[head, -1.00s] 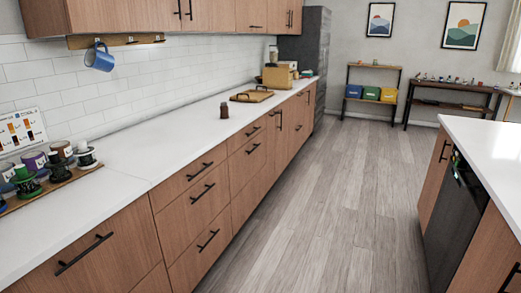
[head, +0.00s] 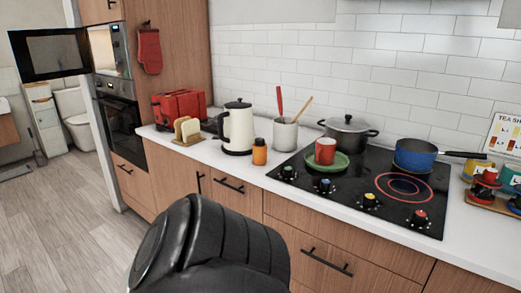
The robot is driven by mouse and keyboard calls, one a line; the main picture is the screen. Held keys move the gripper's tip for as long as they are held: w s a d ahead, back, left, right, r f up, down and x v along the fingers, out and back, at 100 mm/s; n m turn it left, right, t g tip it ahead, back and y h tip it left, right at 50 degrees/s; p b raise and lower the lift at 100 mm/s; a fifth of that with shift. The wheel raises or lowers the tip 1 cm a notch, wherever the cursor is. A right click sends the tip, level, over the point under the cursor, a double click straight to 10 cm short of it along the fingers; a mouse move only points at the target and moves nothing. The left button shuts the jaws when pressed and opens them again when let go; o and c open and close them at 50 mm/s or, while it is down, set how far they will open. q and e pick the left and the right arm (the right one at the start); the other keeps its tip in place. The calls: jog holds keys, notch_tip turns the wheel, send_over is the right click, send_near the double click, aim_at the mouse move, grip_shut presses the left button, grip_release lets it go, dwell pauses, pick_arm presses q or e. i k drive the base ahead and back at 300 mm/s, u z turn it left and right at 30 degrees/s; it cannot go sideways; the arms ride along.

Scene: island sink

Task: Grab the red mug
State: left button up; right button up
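The red mug (head: 325,150) stands upright on a green plate (head: 316,168) on the black cooktop (head: 370,190), toward its left part. A black arm part of mine rises at the bottom centre of the head view, in front of the lower cabinets and well apart from the mug. No fingertips of either gripper show. Nothing covers the mug.
A lidded pot (head: 348,135) stands behind the mug and a blue pan (head: 419,155) to its right. A utensil crock (head: 284,133), an orange jar (head: 259,151) and a white kettle (head: 237,128) stand to its left. The microwave door (head: 48,54) hangs open.

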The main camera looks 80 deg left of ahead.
aim_at(325, 148)
jog(key=u, duration=2.55)
